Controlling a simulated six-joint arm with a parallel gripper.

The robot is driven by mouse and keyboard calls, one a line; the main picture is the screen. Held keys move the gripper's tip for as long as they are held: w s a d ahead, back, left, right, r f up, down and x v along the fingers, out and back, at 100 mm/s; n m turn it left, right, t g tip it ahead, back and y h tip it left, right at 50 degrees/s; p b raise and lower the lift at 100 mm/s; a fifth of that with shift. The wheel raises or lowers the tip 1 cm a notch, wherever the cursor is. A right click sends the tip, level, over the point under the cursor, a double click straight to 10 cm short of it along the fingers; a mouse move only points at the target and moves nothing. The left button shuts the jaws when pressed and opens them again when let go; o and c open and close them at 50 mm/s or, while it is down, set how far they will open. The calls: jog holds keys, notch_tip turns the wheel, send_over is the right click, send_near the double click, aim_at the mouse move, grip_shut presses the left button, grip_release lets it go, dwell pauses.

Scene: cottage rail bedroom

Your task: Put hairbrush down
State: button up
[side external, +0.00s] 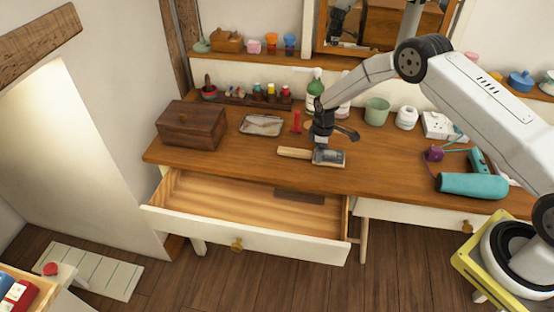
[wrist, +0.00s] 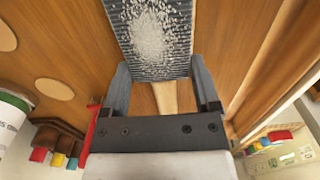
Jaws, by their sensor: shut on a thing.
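The hairbrush has a pale wooden handle and a dark rectangular bristle head (side external: 329,158). It lies flat at the front middle of the wooden desk (side external: 385,170), or just above it; I cannot tell if it touches. My gripper (side external: 322,143) points down over the brush, shut on it near where handle and head meet. In the wrist view my gripper (wrist: 160,76) has a finger on each side of the brush, with the bristle head (wrist: 154,38) beyond the fingertips and the handle (wrist: 166,98) between the fingers.
An open drawer (side external: 190,222) juts out below the desk front. A wooden box (side external: 192,125) and a metal tray (side external: 262,125) stand left. A green bottle (side external: 315,92) and cups stand behind; a teal hair dryer (side external: 470,186) lies right. Bare desk lies around the brush.

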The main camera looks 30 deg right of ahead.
jog(key=shift+f, duration=0.2)
jog(key=o, duration=1.2)
jog(key=shift+r, duration=0.1)
notch_tip(320, 180, up, 12)
jog(key=shift+r, duration=0.1)
dwell(0.5)
